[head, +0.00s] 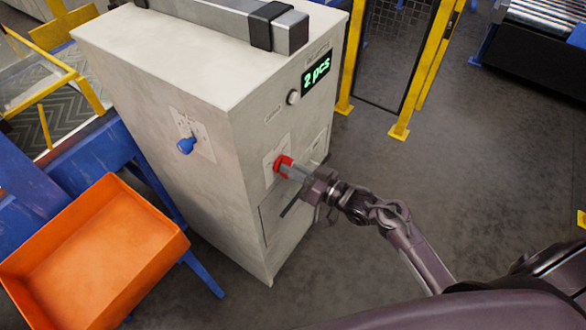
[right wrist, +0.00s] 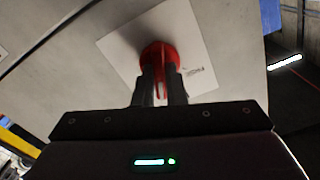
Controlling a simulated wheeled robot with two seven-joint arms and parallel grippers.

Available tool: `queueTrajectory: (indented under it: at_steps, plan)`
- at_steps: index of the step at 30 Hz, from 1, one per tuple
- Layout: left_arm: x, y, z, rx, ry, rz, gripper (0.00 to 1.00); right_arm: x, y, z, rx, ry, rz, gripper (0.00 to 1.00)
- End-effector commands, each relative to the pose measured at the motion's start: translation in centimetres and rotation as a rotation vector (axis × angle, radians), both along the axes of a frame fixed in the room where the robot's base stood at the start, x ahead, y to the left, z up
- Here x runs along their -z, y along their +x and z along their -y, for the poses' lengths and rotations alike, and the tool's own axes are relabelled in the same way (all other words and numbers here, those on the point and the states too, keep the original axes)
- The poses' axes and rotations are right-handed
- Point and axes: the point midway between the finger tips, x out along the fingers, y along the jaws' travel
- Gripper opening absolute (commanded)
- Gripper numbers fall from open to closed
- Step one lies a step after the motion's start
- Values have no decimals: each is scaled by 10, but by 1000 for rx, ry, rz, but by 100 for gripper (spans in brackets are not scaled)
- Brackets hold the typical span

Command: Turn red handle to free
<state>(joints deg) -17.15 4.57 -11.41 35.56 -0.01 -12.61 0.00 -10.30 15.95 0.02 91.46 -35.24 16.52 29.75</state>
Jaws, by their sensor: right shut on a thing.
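The red handle (head: 283,163) sits on a pale label plate (head: 270,159) on the right-hand face of the grey cabinet (head: 190,75). My right gripper (head: 290,169) reaches it from the right and is shut on it. In the right wrist view the round red base of the handle (right wrist: 160,53) shows, with its red grip between the two dark fingers of my right gripper (right wrist: 160,88). My left gripper is not in view.
A blue knob (head: 186,145) sits on the cabinet's left face. An orange bin (head: 95,250) stands at the lower left.

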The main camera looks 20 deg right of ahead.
Motion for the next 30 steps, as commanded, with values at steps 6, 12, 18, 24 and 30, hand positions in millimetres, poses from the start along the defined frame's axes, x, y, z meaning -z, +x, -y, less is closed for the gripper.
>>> queueTrajectory:
  at_steps: [6, 12, 18, 24, 30]
  plan:
    - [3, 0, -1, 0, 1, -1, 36, 0, 0, 0, 0, -165, 127, 0]
    - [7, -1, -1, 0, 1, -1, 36, 0, -1, 0, 0, -315, 245, 0]
    - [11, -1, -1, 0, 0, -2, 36, 0, -1, -1, -1, -464, 363, 0]
    - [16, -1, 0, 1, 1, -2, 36, 1, -1, -1, -1, -612, 479, 0]
    - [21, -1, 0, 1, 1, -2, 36, 1, -1, -2, 0, -742, 582, 0]
